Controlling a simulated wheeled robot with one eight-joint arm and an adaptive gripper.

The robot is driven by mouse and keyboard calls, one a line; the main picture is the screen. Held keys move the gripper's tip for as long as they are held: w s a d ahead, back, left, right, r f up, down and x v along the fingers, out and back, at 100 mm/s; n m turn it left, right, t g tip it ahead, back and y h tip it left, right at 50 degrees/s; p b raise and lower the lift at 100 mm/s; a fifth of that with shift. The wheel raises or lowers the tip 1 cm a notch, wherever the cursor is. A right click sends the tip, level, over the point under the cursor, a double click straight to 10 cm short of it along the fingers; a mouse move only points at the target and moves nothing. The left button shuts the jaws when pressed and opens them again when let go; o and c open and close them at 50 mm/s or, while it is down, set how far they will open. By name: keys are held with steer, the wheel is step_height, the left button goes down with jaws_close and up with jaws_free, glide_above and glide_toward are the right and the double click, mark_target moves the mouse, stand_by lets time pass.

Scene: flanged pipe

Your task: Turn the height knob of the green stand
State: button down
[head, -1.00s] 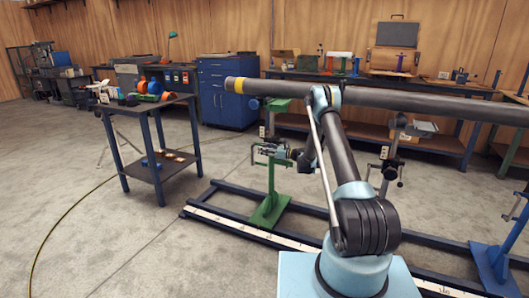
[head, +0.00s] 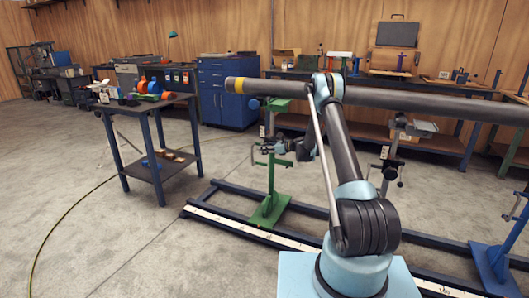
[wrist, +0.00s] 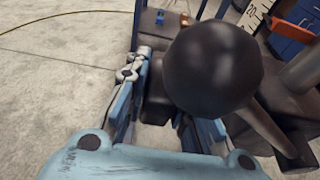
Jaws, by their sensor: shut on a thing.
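The green stand (head: 270,208) stands on the floor rail left of my arm, its top under the left end of the long dark pipe (head: 420,102). My gripper (head: 268,148) is at the stand's post, below the pipe, small and partly hidden by my arm. In the wrist view, a black ball on a rod, part of the height knob (wrist: 213,66), looms large over the fingers. My gripper also shows there (wrist: 168,105), its fingers shut on a dark part of the knob beside the ball. The ball hides much of this contact.
A blue stand (head: 492,255) is at the right. A dark side table (head: 150,110) with colourful items is at the left. A blue cabinet (head: 225,92) and workbenches line the back wall. A hose (head: 58,218) lies on open floor at left.

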steer(key=c, duration=1.4)
jaws_free()
steer(key=shift+o, duration=0.2)
steer(key=v, duration=1.2)
steer(key=shift+f, duration=0.1)
